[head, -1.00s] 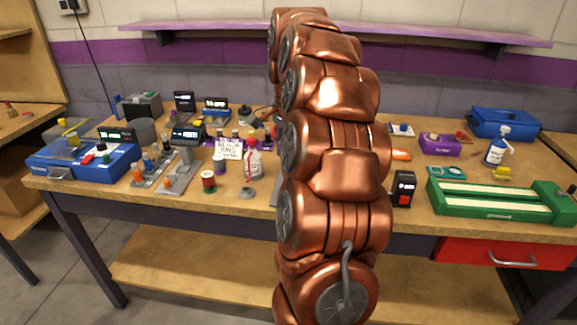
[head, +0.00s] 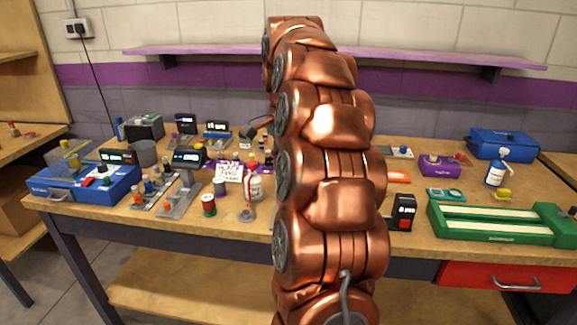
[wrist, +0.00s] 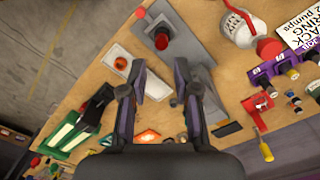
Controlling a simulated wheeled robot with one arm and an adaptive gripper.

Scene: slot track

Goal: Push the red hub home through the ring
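In the wrist view my gripper (wrist: 155,92) is open, with its two dark fingers apart and nothing between them. The red hub (wrist: 161,40) appears as a red dome on a dark round base, on a long grey plate (wrist: 188,48) above the fingertips in the picture. I cannot tell its depth or pick out the ring clearly. The hub is apart from both fingers. In the head view my copper arm hides my gripper, and I cannot identify the hub there.
A white bottle (wrist: 238,30) and a lettered card (wrist: 305,25) are right of the plate. A white tray (wrist: 120,60) lies left of the fingers. In the head view a green slotted track (head: 500,222) is at right and a blue case (head: 110,190) at left.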

